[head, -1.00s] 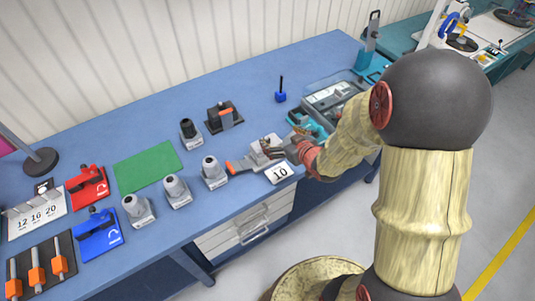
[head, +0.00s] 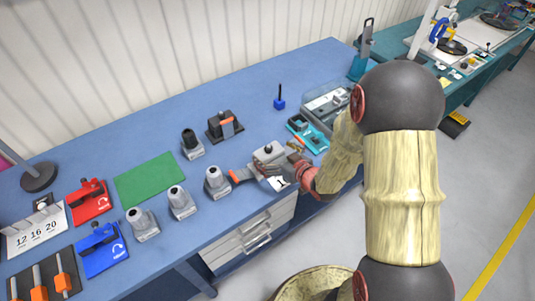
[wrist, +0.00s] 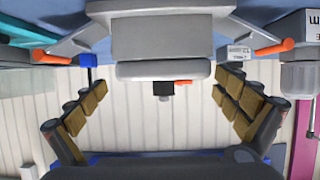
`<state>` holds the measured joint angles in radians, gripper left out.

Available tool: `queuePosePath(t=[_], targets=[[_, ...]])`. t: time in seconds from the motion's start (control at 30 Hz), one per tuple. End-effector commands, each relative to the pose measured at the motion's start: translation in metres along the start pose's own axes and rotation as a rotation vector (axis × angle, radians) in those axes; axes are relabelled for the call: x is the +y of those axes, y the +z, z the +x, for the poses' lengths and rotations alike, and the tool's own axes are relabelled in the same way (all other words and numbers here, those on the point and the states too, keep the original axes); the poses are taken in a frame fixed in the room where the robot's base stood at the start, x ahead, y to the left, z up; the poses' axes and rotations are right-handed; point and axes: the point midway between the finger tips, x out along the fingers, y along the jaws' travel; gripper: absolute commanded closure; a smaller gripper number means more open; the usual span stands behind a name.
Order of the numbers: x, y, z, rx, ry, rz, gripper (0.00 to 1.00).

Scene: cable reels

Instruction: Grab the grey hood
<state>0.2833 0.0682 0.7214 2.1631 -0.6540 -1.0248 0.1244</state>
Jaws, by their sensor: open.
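The grey hood (head: 268,153) is a blocky light-grey piece standing on the blue bench, just beyond my gripper in the head view. My gripper (head: 272,174) is low over the bench at the hood's near side, partly covering a white number card (head: 281,184). In the wrist view, which is upside down, a grey block that looks like this hood (wrist: 160,40) stands centred ahead between the two spread fingers (wrist: 160,118). The fingers are open with tan pads, and gaps show on both sides of the block. Contact is not visible.
Several grey cylindrical-topped pieces (head: 181,202) stand in a row to the left. An orange-handled tool (head: 240,176) lies close left of my gripper. A black clamp (head: 224,127) and teal tool (head: 307,135) stand behind. A green mat (head: 150,178) lies left.

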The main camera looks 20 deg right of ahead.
Motion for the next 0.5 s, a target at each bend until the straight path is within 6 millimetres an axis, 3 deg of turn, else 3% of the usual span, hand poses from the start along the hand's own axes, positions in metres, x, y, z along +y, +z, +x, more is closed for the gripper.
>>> queuePosePath(t=[0.27,0.5], targets=[[-0.002,0.001,0.024,0.000,-0.001,-0.001,0.00],[-0.004,0.003,0.058,-0.001,-0.002,-0.001,0.00]])
